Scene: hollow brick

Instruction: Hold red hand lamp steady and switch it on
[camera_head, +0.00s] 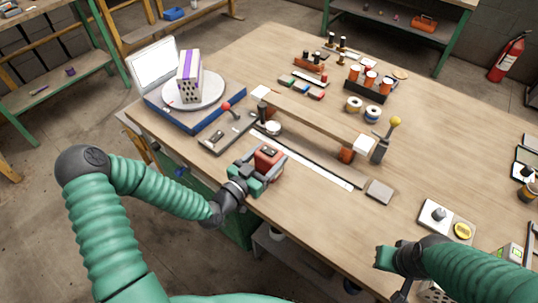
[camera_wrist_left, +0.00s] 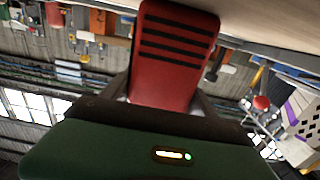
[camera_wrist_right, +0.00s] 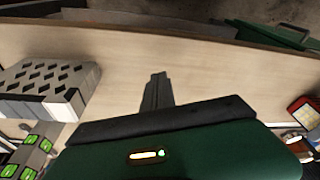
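The red hand lamp (camera_head: 268,157) is near the front edge of the wooden table, left of centre. My left gripper (camera_head: 262,170) is around it. In the left wrist view the lamp shows as a red block with black stripes (camera_wrist_left: 172,60), with a grey finger on each side, apparently closed against it. The gripper hides the lamp's lower part, and I cannot make out its switch or any light. My right gripper (camera_wrist_right: 157,90) has its fingers together and empty; in the head view it is above the table's front right, well apart from the lamp.
A long wooden bar on blocks (camera_head: 315,120) and a white strip (camera_head: 305,162) lie behind the lamp. A blue-based turntable (camera_head: 195,110) carries a perforated brick (camera_head: 190,77). A yellow-knobbed lever (camera_head: 381,147) stands right of the bar. Bare tabletop lies between the grippers.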

